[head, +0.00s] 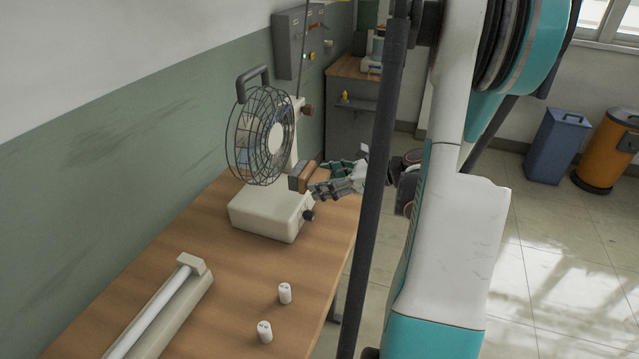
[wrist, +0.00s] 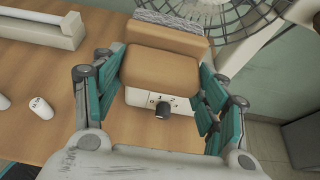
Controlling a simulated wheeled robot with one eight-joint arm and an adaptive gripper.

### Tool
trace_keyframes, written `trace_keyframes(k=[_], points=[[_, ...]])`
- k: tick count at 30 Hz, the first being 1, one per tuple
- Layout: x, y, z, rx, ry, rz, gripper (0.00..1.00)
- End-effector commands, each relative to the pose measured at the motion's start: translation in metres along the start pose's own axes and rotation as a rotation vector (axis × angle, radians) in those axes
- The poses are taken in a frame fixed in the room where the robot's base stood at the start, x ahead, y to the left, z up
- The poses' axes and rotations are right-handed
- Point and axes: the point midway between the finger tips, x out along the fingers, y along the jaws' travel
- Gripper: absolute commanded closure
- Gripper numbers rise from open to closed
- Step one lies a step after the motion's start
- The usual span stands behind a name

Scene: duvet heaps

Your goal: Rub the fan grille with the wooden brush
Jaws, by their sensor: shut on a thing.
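The fan (head: 262,135) stands on the wooden table, with a round dark wire grille, a handle on top and a cream base (head: 270,212) with a dark knob. My gripper (head: 318,184) is shut on the wooden brush (head: 304,176), just right of the grille's lower part. In the wrist view the brush (wrist: 165,68) lies between the teal fingers of my gripper (wrist: 160,90), its grey bristles at the far side, toward the grille. The grille (wrist: 215,15) shows at the top right there. Whether the bristles touch the wires I cannot tell.
A fluorescent lamp fixture (head: 165,305) and two small white cylinders (head: 285,293) (head: 265,331) lie on the table (head: 230,300). A grey control box (head: 298,45) hangs on the wall behind the fan. A blue bin (head: 556,147) and an orange bin (head: 606,150) stand on the floor to the right.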

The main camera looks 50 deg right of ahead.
Motion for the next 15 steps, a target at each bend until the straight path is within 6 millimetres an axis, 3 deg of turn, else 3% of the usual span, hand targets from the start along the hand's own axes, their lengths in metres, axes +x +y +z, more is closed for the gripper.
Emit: trace_keyframes(k=[15], points=[[0.037,-0.001,0.017,0.0,-0.003,-0.003,0.53]])
